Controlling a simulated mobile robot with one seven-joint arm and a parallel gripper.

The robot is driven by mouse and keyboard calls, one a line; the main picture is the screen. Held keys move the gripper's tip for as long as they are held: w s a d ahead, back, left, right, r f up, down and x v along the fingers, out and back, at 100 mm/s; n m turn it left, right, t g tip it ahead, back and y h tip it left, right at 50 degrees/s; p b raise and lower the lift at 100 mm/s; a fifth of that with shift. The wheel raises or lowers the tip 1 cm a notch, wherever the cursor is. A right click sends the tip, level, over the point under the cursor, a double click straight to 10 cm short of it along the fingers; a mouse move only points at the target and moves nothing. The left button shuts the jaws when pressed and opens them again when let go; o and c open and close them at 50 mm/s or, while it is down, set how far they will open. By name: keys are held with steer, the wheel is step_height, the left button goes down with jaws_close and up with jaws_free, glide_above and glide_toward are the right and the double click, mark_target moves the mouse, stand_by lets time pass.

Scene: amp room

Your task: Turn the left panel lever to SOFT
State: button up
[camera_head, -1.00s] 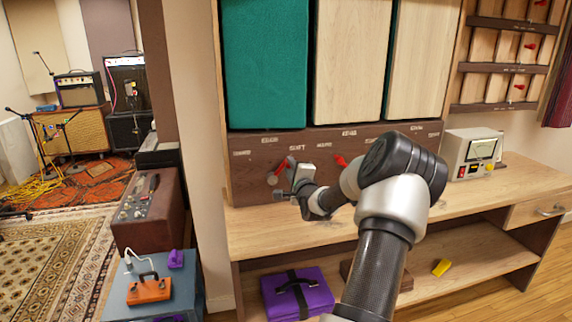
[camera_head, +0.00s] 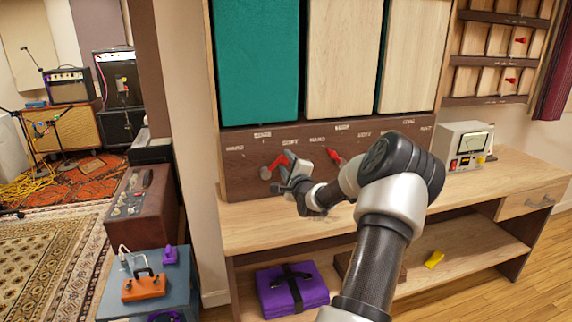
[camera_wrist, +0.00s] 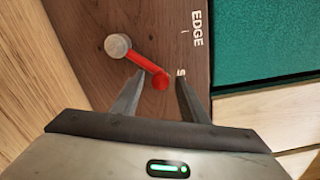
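The left panel lever (camera_head: 276,163) is red with a round grey hub, on the dark brown strip (camera_head: 240,182) below the teal panel (camera_head: 257,60). It leans up and to the right, between the EDGE label (camera_head: 262,134) and the SOFT label (camera_head: 290,142). My gripper (camera_head: 286,172) is at this lever. In the wrist view, the lever (camera_wrist: 140,62) runs from its hub to a red knob between the fingertips of my gripper (camera_wrist: 161,75). The fingers are apart, one on each side of the knob. I cannot tell whether either touches it.
A second red lever (camera_head: 334,156) is just right of my gripper, under the pale wooden panels. A purple case (camera_head: 292,290) lies on the lower shelf.

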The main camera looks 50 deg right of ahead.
steer(key=p+v, duration=0.2)
steer(key=v, duration=1.5)
steer(key=shift+s+p, duration=0.2)
steer(key=shift+p, duration=0.1)
